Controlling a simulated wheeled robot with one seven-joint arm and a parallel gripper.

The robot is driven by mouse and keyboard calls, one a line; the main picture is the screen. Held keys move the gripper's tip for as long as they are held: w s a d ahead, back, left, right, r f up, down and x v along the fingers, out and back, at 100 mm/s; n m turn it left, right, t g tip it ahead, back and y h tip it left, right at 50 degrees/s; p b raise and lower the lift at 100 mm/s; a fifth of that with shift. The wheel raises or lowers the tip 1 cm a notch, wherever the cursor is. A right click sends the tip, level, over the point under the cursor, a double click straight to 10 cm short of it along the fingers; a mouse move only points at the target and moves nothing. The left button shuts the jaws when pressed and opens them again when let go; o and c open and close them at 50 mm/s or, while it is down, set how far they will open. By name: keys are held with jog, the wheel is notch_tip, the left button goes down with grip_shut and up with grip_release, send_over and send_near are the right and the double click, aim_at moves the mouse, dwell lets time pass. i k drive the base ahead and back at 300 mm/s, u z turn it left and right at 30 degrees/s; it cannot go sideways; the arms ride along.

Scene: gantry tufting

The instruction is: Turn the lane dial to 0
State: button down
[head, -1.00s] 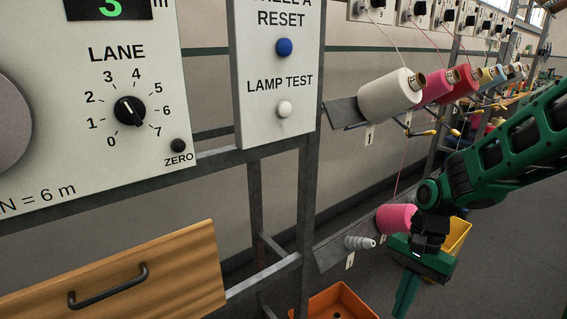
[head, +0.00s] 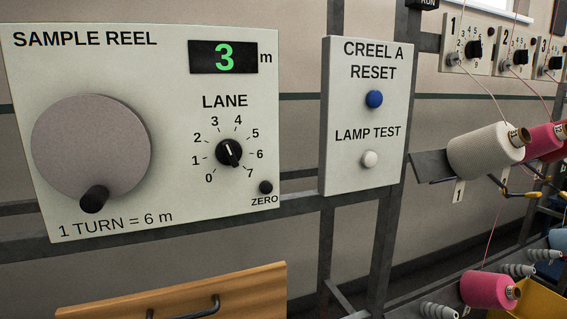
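The lane dial (head: 229,153) is a round black knob with a pale pointer mark, in the head view on the white sample reel panel (head: 165,210). Numbers 0 to 7 run around it, with 0 at the lower left and 7 at the lower right. Its mark slants to the upper left, seemingly toward 3; the mark is small. Nothing touches the dial. My gripper is out of view.
A large grey reel disc (head: 90,145) with a black crank knob (head: 94,199) is left of the dial. A black zero button (head: 265,187) is at its lower right. The green display (head: 224,57) reads 3 m. A reset panel (head: 330,110) stands right.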

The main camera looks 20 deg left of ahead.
aim_at(229, 151)
jog(key=u, duration=1.55)
